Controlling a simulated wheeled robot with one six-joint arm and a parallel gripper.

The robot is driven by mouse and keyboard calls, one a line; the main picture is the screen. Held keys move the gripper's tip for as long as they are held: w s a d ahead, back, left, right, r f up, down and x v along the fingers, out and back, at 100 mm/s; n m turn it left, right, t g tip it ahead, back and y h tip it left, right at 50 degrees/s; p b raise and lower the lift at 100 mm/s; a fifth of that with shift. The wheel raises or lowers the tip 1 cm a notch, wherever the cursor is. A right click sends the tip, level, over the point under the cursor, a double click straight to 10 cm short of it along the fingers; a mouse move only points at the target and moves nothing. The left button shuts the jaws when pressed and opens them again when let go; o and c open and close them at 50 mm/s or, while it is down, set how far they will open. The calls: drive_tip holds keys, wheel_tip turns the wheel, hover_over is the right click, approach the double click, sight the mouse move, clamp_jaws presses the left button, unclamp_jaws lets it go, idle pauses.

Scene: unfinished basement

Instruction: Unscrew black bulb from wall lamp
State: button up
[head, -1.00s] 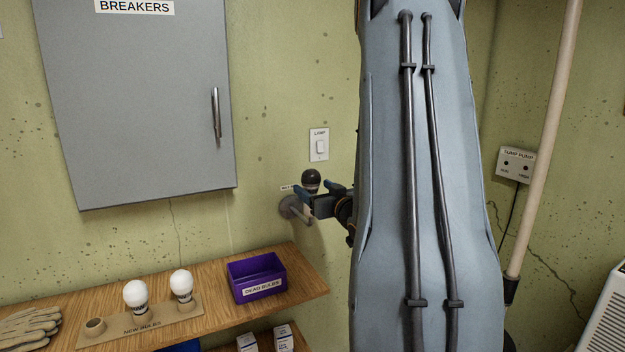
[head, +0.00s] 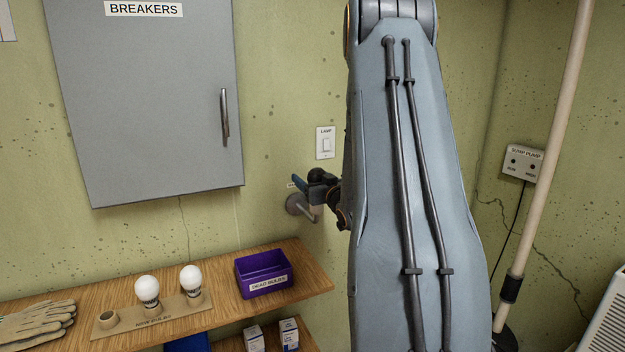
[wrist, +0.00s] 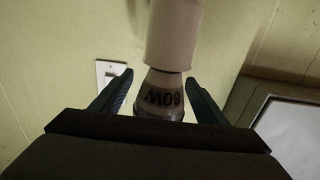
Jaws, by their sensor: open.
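The wall lamp (head: 300,206) sticks out of the wall below the light switch. The black bulb (head: 317,174) is on it, mostly hidden behind my gripper (head: 306,186). In the wrist view the lamp's pale socket (wrist: 173,35) meets the bulb's collar (wrist: 160,98), which carries upside-down "60W" lettering. The two blue fingers of my gripper (wrist: 160,95) stand open on either side of the collar, with a gap on each side. The bulb's dark globe is mostly hidden by my gripper's body there.
A purple "DEAD BULBS" bin (head: 264,285) sits on the wooden shelf (head: 215,311). A holder (head: 110,326) left of it carries two white bulbs (head: 147,290) and has one empty socket. The grey breaker panel (head: 150,100) hangs at the upper left.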

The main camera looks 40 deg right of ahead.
drive_tip(key=c, duration=1.1)
drive_tip(key=shift+n+y, duration=0.3)
drive_tip(key=shift+y, duration=0.2)
drive_tip(key=shift+c, duration=0.2)
drive_tip(key=n+y+p, duration=0.1)
drive_tip(key=y, duration=0.1)
drive_tip(key=n+y, duration=0.1)
drive_tip(key=shift+a+t+y+p, duration=0.3)
drive_tip(key=shift+a+y+p, duration=0.1)
drive_tip(key=shift+a+n+y, duration=0.2)
drive_tip(key=shift+n+y, duration=0.2)
drive_tip(key=shift+n, duration=0.1)
drive_tip(key=n+y, duration=0.1)
drive_tip(key=y, duration=0.1)
drive_tip(key=a+n+y+p, duration=0.1)
drive_tip(key=y, duration=0.1)
drive_tip(key=shift+r+n+g, duration=0.1)
drive_tip(key=shift+n+g, duration=0.3)
drive_tip(key=shift+r+p, duration=0.1)
drive_tip(key=shift+p, duration=0.2)
drive_tip(key=shift+r+p, duration=1.55)
drive_tip(key=shift+r, duration=0.8)
